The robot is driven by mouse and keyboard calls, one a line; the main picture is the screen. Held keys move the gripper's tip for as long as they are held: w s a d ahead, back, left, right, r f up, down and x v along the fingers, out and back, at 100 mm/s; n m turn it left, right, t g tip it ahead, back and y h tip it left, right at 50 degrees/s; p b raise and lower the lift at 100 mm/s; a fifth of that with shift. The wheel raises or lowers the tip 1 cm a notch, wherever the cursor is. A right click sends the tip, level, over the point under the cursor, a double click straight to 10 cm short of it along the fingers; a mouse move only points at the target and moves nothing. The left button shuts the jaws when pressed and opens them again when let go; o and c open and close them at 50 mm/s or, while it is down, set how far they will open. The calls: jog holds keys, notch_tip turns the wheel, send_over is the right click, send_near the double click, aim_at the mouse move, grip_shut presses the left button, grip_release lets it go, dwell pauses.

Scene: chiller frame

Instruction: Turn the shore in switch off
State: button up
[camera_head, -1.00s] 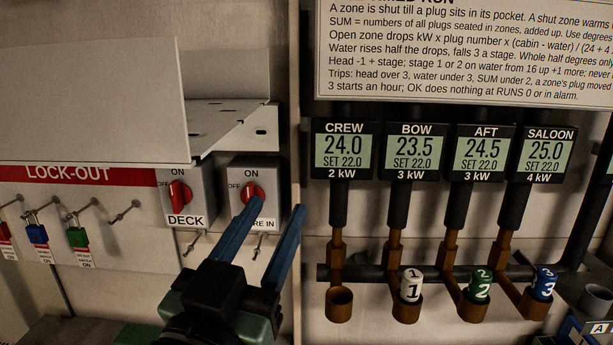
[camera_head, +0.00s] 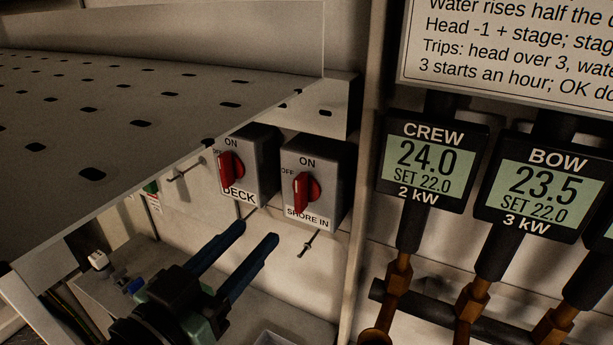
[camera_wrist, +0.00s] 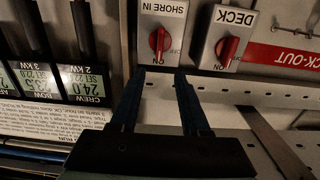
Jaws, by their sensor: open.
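The shore in switch (camera_head: 329,189) is a grey box with a red knob (camera_head: 306,192), ON printed above and OFF at the left. Its red handle stands roughly upright, in line with ON. My gripper (camera_head: 258,232) is open and empty, its two blue fingers below and left of that box in the head view, apart from the knob. The wrist view shows the scene upside down: the shore in knob (camera_wrist: 160,40) lies ahead of the gap between my fingertips (camera_wrist: 157,75). Nothing in the head view hides the knob.
The similar deck switch (camera_head: 230,166) stands close at the left, also with a red knob. A perforated metal shelf (camera_head: 120,100) juts out above and left. A bare hook (camera_head: 308,243) sticks out below shore in. The crew display (camera_head: 433,165) and pipes are at the right.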

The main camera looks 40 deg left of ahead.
aim_at(297, 189)
jog(key=p+x, duration=0.2)
jog(key=x, duration=0.3)
jog(key=p+x, duration=0.2)
jog(key=x, duration=0.3)
jog(key=shift+w+d+r, duration=0.1)
jog(key=shift+d+r, duration=0.05)
jog(key=shift+r, duration=0.05)
jog(key=shift+p+x, duration=0.4)
jog(key=shift+x, duration=0.45)
grip_shut()
